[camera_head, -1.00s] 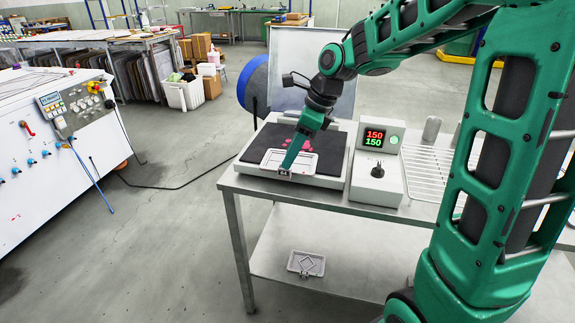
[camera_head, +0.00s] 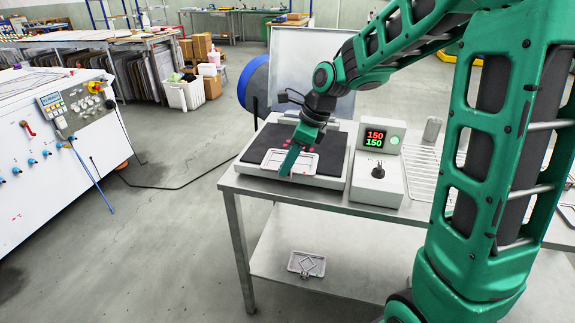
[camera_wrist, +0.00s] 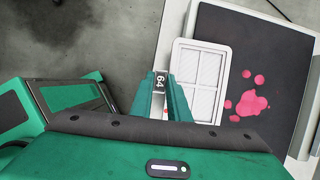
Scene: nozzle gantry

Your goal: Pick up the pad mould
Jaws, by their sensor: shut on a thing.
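The pad mould (camera_head: 306,162) is a pale rectangular frame with a tab. It lies at the front of the dark platen (camera_head: 254,158) of a press on the metal table. In the wrist view the mould (camera_wrist: 206,80) has a cross-barred, meshed face with several panes, and its tab marked 64 (camera_wrist: 159,82) sits between my fingers. My gripper (camera_head: 287,172) points down and is shut on that tab; its fingers (camera_wrist: 160,92) flank it in the wrist view. My fingers hide part of the mould in the head view, and I cannot tell whether it is clear of the platen.
Pink spots (camera_wrist: 250,103) mark the platen beside the mould. A control box (camera_head: 378,170) reading 150 stands to the right, with a wire rack (camera_head: 420,176) beyond. The press lid (camera_head: 300,65) stands raised behind. Another mould (camera_head: 306,264) lies on the lower shelf.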

